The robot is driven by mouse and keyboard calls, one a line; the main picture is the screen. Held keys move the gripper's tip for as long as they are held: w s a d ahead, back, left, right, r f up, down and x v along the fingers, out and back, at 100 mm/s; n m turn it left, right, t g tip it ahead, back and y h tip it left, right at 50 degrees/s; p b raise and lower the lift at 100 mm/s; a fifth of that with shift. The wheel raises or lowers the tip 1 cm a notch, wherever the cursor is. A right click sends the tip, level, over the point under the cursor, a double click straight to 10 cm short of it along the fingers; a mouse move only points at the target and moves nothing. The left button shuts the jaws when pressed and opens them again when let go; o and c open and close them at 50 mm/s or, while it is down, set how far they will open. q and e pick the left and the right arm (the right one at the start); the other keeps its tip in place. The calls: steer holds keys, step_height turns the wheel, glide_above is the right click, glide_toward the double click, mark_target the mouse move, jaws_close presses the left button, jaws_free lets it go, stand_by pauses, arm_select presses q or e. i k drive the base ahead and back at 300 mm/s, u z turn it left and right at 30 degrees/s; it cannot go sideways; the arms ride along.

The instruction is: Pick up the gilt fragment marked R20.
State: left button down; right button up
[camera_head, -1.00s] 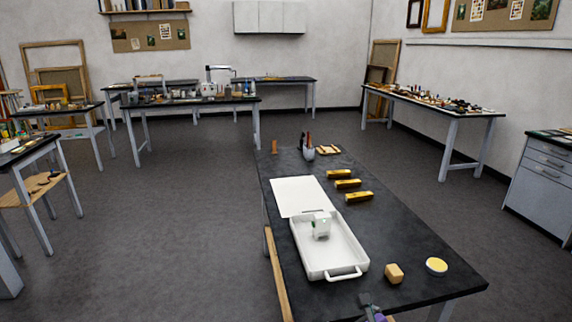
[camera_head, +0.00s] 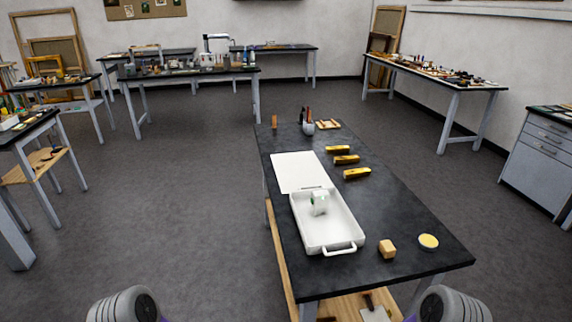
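Three gilt fragments lie in a slanting row on the dark table, right of the white sheet: a far one (camera_head: 337,150), a middle one (camera_head: 346,160) and a near one (camera_head: 357,173). They look like short gold bars with darker parts. Any markings are too small to read, so I cannot tell which is R20. Grey rounded parts of my arms show at the bottom left and bottom right. Neither of my grippers shows, and both arm parts are well short of the fragments.
The dark table (camera_head: 410,225) holds a white tray (camera_head: 350,236) with a small white item in it, a white sheet (camera_head: 294,172), a wooden block (camera_head: 387,249) and a round yellow-topped dish (camera_head: 428,242). A cup with tools (camera_head: 308,127) stands at the far end. Floor left of the table is clear.

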mark_target(334, 149)
steer(key=u, duration=0.3)
steer(key=k, duration=1)
steer(key=u, duration=1.4)
steer(key=i, duration=2.5)
steer(key=z, duration=1.05)
steer(key=i, duration=1.3)
steer(key=z, duration=1.25)
